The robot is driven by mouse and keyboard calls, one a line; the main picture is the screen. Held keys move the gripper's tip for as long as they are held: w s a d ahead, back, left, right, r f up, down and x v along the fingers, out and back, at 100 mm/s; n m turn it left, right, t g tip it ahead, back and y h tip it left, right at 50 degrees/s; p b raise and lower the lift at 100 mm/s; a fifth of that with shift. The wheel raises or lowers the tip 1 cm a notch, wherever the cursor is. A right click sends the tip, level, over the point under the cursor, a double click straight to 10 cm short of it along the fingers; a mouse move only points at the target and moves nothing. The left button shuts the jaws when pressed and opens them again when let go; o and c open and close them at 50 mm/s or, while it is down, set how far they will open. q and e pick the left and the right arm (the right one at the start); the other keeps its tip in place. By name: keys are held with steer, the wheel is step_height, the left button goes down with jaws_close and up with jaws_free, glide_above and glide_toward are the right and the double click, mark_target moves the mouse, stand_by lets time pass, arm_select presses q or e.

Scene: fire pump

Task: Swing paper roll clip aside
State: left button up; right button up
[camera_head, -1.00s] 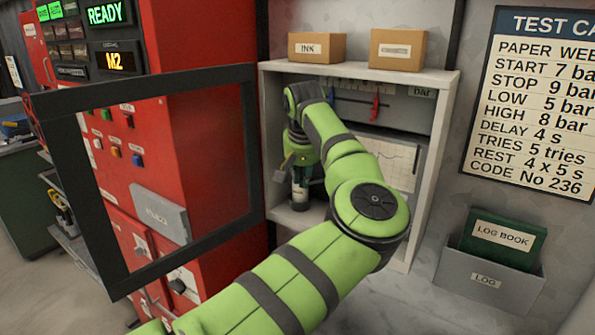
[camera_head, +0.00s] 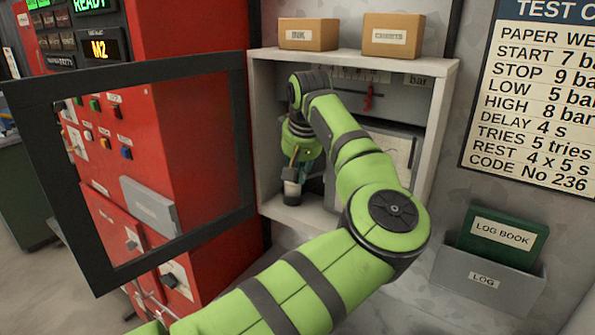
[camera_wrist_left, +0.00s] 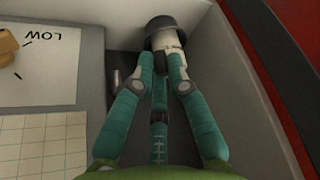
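My left gripper (camera_wrist_left: 161,62) is inside the open recorder cabinet (camera_head: 447,120), low on its left side. Its teal fingers point down and their tips lie close together at a pale, dark-ended cylinder (camera_wrist_left: 165,38). The cylinder also shows below the fingers in the head view (camera_head: 292,190). I cannot tell whether the fingers grip it or only stand beside it. The gridded chart paper (camera_wrist_left: 42,145) lies left of the fingers in the wrist view. A small grey metal piece (camera_wrist_left: 115,79) sits beside the panel edge; I cannot tell whether it is the paper roll clip. My right gripper is out of view.
The cabinet's black-framed door (camera_head: 247,150) stands open to the left, before the red control panel (camera_head: 200,100). Two cardboard boxes, one left (camera_head: 308,35) and one right (camera_head: 393,36), stand on top. A grey log holder (camera_head: 490,281) with a green log book (camera_head: 503,238) is at lower right.

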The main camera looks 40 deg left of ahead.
arm_select(q)
steer(key=o, duration=0.4)
steer(key=shift+d, duration=0.1)
steer(key=v, duration=0.7)
steer(key=shift+r, duration=0.2)
